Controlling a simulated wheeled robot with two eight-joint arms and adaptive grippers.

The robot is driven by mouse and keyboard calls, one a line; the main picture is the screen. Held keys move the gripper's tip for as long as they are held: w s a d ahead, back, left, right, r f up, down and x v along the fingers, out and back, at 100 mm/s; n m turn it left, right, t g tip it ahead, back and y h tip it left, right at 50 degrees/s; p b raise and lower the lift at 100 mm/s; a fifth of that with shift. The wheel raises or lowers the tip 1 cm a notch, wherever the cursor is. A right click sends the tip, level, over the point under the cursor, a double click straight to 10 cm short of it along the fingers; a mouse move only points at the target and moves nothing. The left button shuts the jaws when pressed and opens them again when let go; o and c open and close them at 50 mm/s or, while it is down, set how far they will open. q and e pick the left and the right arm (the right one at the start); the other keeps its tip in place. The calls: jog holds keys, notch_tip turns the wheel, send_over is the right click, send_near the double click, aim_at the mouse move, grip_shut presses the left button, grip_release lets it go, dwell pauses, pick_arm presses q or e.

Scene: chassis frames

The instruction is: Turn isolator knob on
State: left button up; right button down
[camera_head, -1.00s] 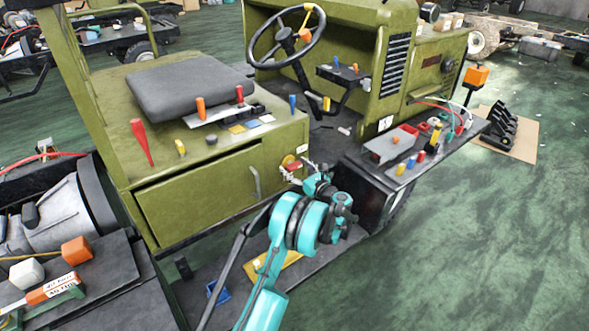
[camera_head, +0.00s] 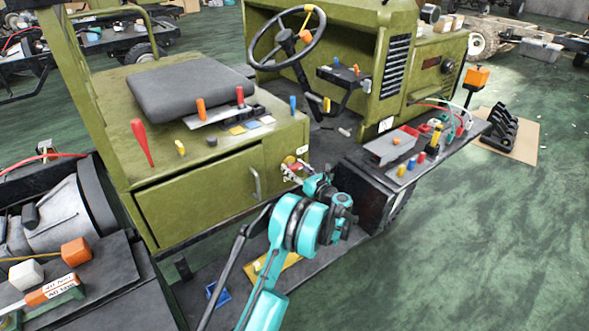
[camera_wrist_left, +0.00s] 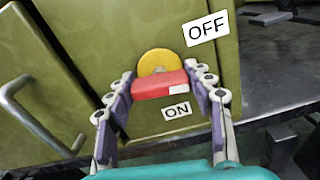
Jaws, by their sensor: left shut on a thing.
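The isolator knob (camera_wrist_left: 160,84) has a red bar handle in front of a yellow round plate (camera_wrist_left: 155,61) on the olive vehicle panel. In the left wrist view, an OFF label (camera_wrist_left: 206,28) is at its upper right and an ON label (camera_wrist_left: 177,111) is just below it. The red bar lies nearly level across the picture. My left gripper (camera_wrist_left: 163,88) is shut on the red bar, one finger at each end. In the head view the gripper (camera_head: 295,171) is at the panel's right end and partly covers the knob. My right gripper is not in view.
A grey door handle (camera_wrist_left: 38,112) is left of the knob; it also shows in the head view (camera_head: 256,184). A dark side shelf (camera_head: 425,160) with several small parts stands right of my gripper. Green floor (camera_head: 450,250) at the right is clear.

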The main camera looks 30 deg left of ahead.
pick_arm(q)
jog(key=m, duration=0.4)
jog(key=shift+b, duration=0.35)
jog(key=m, duration=0.8)
jog(key=shift+b, duration=0.4)
jog(key=shift+m, duration=2.1)
jog(key=o, duration=1.2)
jog(key=shift+w, duration=0.1)
jog(key=shift+c, duration=0.2)
jog(key=shift+d, duration=0.1)
jog(key=v, duration=1.2)
